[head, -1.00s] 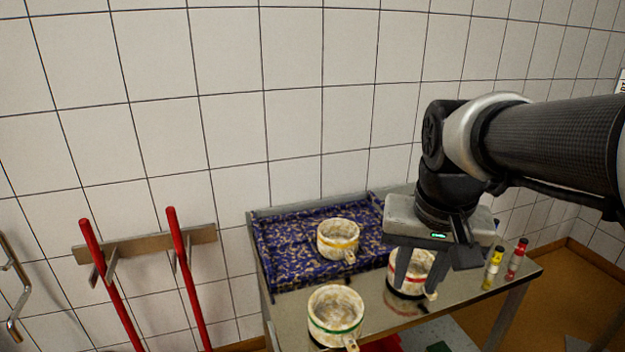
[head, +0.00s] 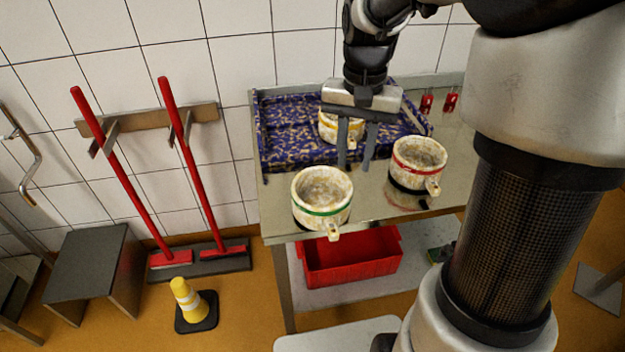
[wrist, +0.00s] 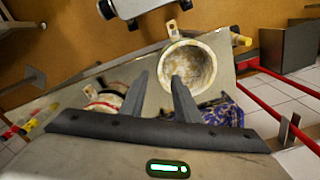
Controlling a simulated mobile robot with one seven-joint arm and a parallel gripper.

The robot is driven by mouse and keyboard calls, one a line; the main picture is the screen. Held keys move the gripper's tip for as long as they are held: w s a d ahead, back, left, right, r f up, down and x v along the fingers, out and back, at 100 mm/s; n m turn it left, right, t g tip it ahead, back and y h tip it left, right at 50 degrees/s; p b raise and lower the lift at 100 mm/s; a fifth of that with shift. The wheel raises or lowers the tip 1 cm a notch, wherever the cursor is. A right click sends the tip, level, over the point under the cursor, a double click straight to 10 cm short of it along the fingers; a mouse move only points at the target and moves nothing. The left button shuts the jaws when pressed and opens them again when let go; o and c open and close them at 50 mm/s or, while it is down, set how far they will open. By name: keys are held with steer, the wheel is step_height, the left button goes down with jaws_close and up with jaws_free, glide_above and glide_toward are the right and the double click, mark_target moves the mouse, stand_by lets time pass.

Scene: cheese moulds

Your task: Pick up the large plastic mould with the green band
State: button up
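The large mould with the green band (head: 322,200) is a mottled cream cup with a handle, upright near the front left of the metal table. In the wrist view it is the open round mould (wrist: 193,68) just beyond the fingertips; its band does not show there. My gripper (head: 355,166) is open and empty, above and behind this mould to its right, apart from it. In the wrist view the two fingers (wrist: 158,82) stand apart with nothing between them.
A red-banded mould (head: 418,163) stands to the right. A yellow-banded mould (head: 328,128) sits by the blue patterned tray (head: 280,148), partly hidden behind my gripper. A red crate (head: 350,262) is on the lower shelf. The tabletop (head: 375,192) between the front moulds is clear.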

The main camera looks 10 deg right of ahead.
mark_target(349, 204)
step_height(349, 204, down, 15)
steer(key=b, duration=0.2)
steer(key=shift+w+r+b, duration=0.1)
steer(key=shift+b, duration=0.25)
steer(key=shift+c, duration=0.2)
jaws_close()
